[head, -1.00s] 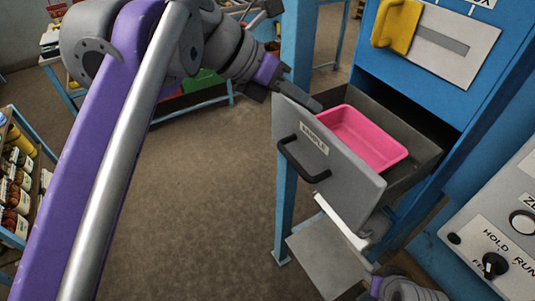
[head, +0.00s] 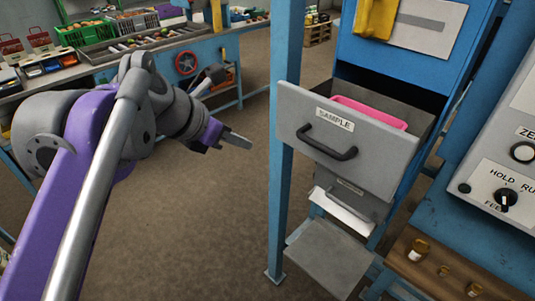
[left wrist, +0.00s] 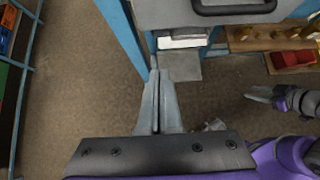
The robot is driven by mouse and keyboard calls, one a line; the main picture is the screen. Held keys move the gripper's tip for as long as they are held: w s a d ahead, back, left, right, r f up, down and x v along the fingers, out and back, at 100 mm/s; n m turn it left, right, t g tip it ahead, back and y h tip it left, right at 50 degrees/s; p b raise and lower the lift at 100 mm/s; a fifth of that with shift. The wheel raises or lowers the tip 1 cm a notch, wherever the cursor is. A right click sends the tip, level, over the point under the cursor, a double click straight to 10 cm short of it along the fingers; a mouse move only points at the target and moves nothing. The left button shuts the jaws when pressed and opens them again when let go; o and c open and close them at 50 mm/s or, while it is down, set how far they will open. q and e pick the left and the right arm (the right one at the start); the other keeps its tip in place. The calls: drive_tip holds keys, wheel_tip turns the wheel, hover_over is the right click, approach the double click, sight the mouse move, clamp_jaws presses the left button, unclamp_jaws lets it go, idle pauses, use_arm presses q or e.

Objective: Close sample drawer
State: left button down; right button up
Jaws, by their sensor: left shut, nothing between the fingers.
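The sample drawer (head: 345,140) stands pulled out of the blue cabinet (head: 405,52). Its grey front has a SAMPLE label and a black handle (head: 327,143). A pink tray (head: 370,112) lies inside, partly hidden by the front. My left gripper (head: 238,140) is shut and empty, left of the drawer front and apart from it. In the left wrist view its fingers (left wrist: 157,97) are together, and the lower drawer front (left wrist: 190,14) with its handle shows at the top. My right gripper (left wrist: 262,95) shows small at the right there; its jaw opening is unclear.
A grey chute (head: 330,258) is below the drawer. A control panel (head: 497,180) and a wooden shelf with small bottles (head: 440,270) are at the right. A workbench (head: 185,42) with crates is behind.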

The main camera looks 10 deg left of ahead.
use_arm(q)
drive_tip(key=w+d+r+x, duration=0.1)
drive_tip(key=r+x, duration=0.1)
drive_tip(key=x, duration=1.1)
drive_tip(key=shift+w, duration=0.4)
drive_tip(key=shift+w, duration=0.2)
